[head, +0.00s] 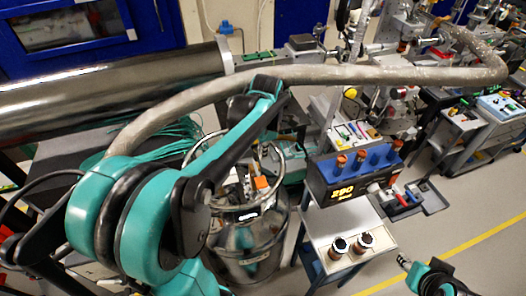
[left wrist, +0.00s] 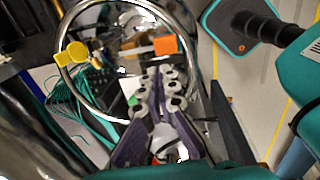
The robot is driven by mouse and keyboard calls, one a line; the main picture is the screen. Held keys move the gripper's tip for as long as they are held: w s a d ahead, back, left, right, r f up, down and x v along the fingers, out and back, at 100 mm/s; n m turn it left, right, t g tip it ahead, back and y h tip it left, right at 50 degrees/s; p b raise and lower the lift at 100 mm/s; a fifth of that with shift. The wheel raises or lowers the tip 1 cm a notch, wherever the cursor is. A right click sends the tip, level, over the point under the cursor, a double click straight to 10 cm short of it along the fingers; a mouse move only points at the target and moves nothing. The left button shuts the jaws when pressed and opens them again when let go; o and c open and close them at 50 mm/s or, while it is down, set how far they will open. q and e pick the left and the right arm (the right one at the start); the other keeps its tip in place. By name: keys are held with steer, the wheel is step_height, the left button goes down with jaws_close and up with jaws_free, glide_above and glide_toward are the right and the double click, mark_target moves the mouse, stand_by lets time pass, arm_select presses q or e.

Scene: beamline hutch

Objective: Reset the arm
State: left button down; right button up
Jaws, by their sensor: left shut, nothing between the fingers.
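My left arm (head: 235,140) rises from the lower left of the head view, bends at a high elbow and reaches over a shiny steel vessel (head: 250,240). In the left wrist view my left gripper (left wrist: 158,88) is shut and empty, its pale, black-centred finger pads close together. It points towards the vessel's ring-shaped rim (left wrist: 67,45); I cannot tell the gap between them. In the head view the arm largely hides this gripper. At the lower right, part of my right arm (head: 437,280) shows, dark and teal with a small tip; its finger state is unclear.
A thick grey hose (head: 350,75) crosses above the vessel, close to my left elbow. A dark box marked 290 (head: 345,190) stands right of the vessel, with two copper-coloured knobs on a white surface (head: 330,225) below. Open floor (head: 470,215) lies at right.

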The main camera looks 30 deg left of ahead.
arm_select(q)
steer(key=s+d+f+m+t+b, duration=0.2)
steer(key=s+d+f+m+b, duration=0.2)
steer(key=f+m+b, duration=0.5)
steer(key=s+d+f+m+t+b, duration=0.2)
steer(key=s+d+f+m+b, duration=0.1)
steer(key=f+m+b, duration=0.6)
steer(key=s+d+f+m+t+h+b, duration=0.1)
steer(key=s+d+f+m+b, duration=0.3)
steer(key=f+m+b, duration=0.5)
step_height(320, 180, down, 3)
steer(key=d+t+b, duration=0.1)
steer(key=b, duration=0.2)
steer(key=shift+s+d+f+m, duration=0.15)
steer(key=shift+s+m, duration=0.2)
steer(key=shift+m, duration=0.05)
arm_select(e)
step_height(320, 180, down, 30)
steer(key=shift+a, duration=0.2)
